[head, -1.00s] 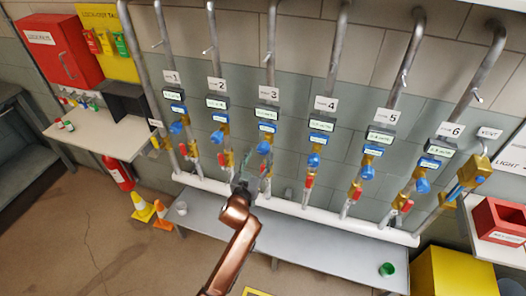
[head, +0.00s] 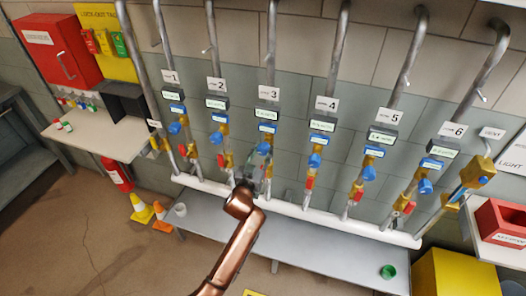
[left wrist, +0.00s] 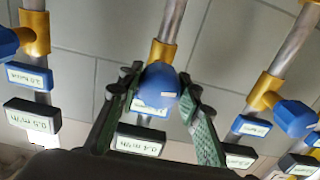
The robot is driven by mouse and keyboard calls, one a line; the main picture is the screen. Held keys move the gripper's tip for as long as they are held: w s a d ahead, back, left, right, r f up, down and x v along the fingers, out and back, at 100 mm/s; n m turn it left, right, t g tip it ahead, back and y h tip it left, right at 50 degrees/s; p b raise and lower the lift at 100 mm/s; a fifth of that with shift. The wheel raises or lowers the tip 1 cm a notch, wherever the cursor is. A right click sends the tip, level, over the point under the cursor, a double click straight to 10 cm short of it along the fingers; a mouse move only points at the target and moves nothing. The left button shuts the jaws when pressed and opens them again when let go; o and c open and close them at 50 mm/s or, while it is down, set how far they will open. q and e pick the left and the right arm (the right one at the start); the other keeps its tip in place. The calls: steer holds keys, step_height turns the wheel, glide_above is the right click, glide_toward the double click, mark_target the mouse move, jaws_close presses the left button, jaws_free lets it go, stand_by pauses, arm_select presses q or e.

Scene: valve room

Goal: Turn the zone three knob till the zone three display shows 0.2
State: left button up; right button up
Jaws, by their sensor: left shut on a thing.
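The zone three knob (left wrist: 158,84) is blue and sits on a brass valve on the third pipe. My left gripper (left wrist: 162,98) is shut on it, with one finger on each side. In the head view the left gripper (head: 261,163) reaches up to that knob from below and largely hides it. The zone three display (left wrist: 138,140) is a black box with a pale screen that seems to read 0.4 m³/h. It also shows in the head view (head: 267,112), too small to read. A blue-framed label (head: 267,128) sits just below it. My right gripper is not in view.
Similar knobs stand close on both sides, zone two's (head: 217,137) and zone four's (head: 315,160). Red-handled valves sit lower on the pipes. A grey bench (head: 330,250) runs below, with a green cup (head: 388,272) at its right end.

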arm_select(q)
steer(key=c, duration=0.5)
steer(key=shift+o, duration=0.2)
steer(key=shift+m, duration=0.3)
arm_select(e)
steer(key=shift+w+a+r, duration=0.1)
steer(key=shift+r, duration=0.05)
arm_select(q)
steer(key=m+p, duration=0.1)
steer(key=m, duration=0.1)
steer(key=shift+m+p, duration=0.3)
steer(key=m, duration=0.3)
steer(key=shift+p, duration=0.4)
steer(key=shift+m, duration=1.2)
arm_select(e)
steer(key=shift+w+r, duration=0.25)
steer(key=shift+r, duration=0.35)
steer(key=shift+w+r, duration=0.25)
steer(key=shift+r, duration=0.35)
arm_select(q)
steer(key=shift+f, duration=0.1)
